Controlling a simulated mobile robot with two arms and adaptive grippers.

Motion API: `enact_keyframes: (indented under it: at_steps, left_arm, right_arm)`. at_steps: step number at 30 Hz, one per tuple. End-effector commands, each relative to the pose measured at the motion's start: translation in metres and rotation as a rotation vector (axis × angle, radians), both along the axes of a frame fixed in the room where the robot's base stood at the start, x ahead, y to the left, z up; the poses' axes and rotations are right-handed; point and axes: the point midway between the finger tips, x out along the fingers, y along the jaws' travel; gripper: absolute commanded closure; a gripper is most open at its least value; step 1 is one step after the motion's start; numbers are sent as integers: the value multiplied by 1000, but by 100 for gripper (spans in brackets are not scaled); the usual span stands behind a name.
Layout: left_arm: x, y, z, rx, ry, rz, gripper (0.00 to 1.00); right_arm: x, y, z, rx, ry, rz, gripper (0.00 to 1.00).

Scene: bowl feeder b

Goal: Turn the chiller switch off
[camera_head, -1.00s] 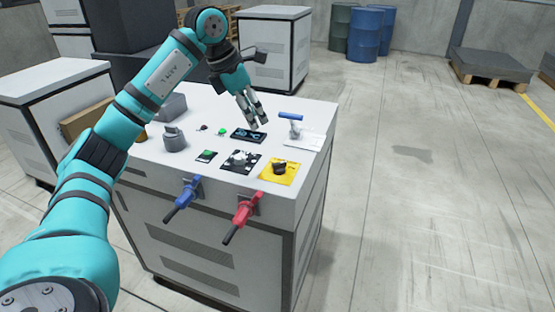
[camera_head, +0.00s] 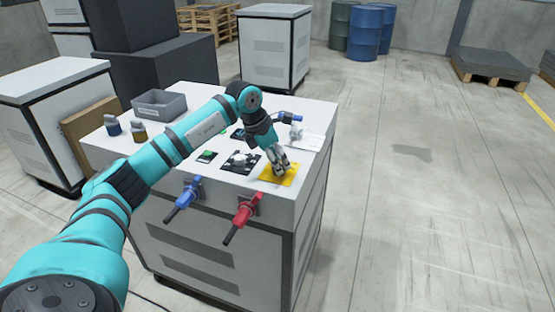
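My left gripper (camera_head: 281,169) is over the yellow plate (camera_head: 270,177) at the front right of the white cabinet's top. Its fingers point down at the plate and cover the black knob there; I cannot tell whether they are shut on it. To its left is a black plate with a grey-white rotary knob (camera_head: 239,160). A blue lever (camera_head: 184,198) and a red lever (camera_head: 243,217) hang on the cabinet's front face. No readable label shows which control is the chiller switch. My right gripper is not in view.
The white cabinet (camera_head: 220,255) also carries a green-button plate (camera_head: 206,156), a blue-handled valve (camera_head: 292,120), a grey bin (camera_head: 160,104) and two small cylindrical items (camera_head: 139,131) at the left. My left arm crosses over the top.

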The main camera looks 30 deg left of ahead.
Motion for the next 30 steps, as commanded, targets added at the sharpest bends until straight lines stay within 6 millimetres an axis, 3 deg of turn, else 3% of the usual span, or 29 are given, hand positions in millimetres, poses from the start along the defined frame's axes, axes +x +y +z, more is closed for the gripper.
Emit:
enact_keyframes:
  at_steps: [6, 15, 30]
  left_arm:
    - [0, 0, 0, 0, 0, 0, 63]
    - [0, 0, 0, 0, -1, 0, 100]
    - [0, -1, 0, 2, -1, 66, 100]
  right_arm:
    - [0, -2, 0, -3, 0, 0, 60]
    - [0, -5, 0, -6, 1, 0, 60]
    - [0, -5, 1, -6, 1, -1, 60]
